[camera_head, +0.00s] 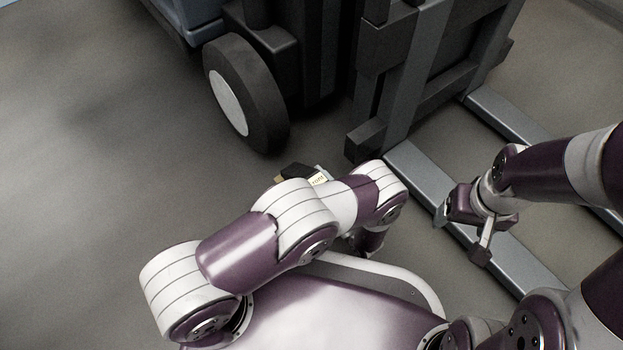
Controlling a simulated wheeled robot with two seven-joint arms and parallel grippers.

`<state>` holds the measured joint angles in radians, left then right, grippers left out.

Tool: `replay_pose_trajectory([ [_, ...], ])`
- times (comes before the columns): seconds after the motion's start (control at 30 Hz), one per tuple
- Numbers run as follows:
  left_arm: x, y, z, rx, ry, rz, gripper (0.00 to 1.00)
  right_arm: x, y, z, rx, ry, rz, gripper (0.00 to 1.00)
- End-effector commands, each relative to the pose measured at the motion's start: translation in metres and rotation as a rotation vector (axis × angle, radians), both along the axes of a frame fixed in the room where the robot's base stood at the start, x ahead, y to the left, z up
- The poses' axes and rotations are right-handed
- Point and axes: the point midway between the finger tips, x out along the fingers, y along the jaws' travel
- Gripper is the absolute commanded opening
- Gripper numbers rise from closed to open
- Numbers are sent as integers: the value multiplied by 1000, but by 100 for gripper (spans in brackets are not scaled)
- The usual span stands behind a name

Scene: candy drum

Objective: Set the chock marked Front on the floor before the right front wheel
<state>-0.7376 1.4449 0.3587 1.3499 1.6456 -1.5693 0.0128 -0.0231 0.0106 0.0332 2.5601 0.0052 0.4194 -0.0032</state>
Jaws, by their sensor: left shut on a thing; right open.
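The front wheel (245,95), dark with a pale hub, stands on the floor under the forklift. A small black chock (295,171) with a pale yellow label (318,179) shows to the lower right of the wheel, apart from it in the picture. The label's text is too small to read surely. My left arm hides the chock's lower part. My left gripper (322,169) is mostly hidden by my own arm; only a small grey part shows at the chock, and it is shut on it. My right gripper (462,234) is open and empty above the near fork.
The forklift mast and carriage (385,80) stand right of the wheel. Two grey forks, the near one (420,172) and the far one (505,118), run to the lower right. The floor (110,150) left of the wheel is clear.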

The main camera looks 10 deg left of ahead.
Motion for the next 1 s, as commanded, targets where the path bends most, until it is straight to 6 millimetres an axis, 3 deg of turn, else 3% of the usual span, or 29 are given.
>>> replay_pose_trajectory([
  [0.3,0,0,-8,-2,-1,0,14,0,0,0,0,0,0,77],
  [0.33,0,0,-9,-3,0,0,67,0,0,-1,0,0,0,77],
  [0.4,0,0,-10,-4,0,-1,90,0,0,-1,0,0,0,77],
  [0.8,0,1,-12,-7,1,-2,90,0,0,-3,0,0,0,77],
  [1.0,0,1,-1,-5,1,-2,90,0,0,-3,0,0,0,77],
])
